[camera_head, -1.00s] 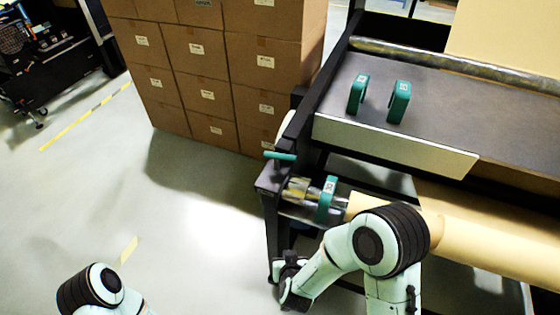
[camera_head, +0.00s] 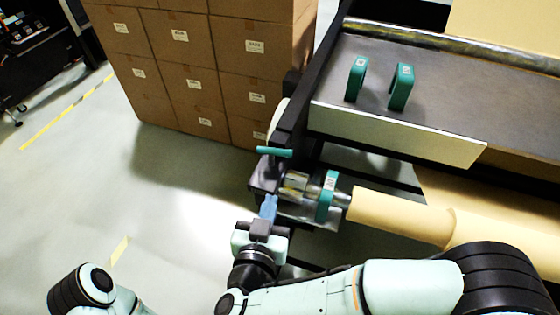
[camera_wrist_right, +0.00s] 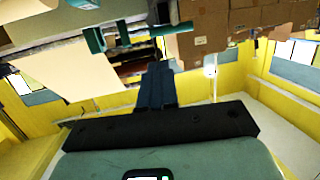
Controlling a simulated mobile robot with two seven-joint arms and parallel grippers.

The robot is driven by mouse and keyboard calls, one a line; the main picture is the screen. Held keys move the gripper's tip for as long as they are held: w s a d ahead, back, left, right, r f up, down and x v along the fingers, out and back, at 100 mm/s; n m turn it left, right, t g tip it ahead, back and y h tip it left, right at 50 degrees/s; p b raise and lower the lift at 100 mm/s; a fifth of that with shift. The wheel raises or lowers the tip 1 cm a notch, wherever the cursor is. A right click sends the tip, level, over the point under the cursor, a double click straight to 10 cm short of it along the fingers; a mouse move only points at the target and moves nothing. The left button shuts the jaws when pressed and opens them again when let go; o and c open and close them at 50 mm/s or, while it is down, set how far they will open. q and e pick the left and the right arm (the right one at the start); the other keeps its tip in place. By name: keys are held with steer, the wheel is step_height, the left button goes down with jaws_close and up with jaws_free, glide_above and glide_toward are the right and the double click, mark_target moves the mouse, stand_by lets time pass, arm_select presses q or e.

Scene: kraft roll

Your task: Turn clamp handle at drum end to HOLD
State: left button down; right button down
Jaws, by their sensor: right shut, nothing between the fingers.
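The clamp handle (camera_head: 274,152) is a teal bar on top of the dark end bracket (camera_head: 262,180), at the left end of the shiny metal shaft (camera_head: 295,186). In the right wrist view a teal bar (camera_wrist_right: 172,29), apparently the handle, shows beyond my fingertips. My right gripper (camera_head: 268,204) is shut and empty, its blue-grey fingers pointing up at the bracket, below the handle and apart from it. The fingers also show together in the right wrist view (camera_wrist_right: 157,75). No HOLD marking is readable. My left gripper is out of view.
A teal collar (camera_head: 327,196) sits on the shaft beside the kraft roll (camera_head: 400,215). Two teal clamps (camera_head: 356,79) (camera_head: 401,87) stand on the grey table (camera_head: 450,100). Stacked cartons (camera_head: 190,70) stand behind. The floor at left is clear.

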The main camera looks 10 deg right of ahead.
mark_target(283, 155)
steer(key=b+x, duration=0.1)
steer(key=x, duration=1.3)
steer(key=shift+w+b, duration=0.1)
steer(key=shift+b, duration=0.2)
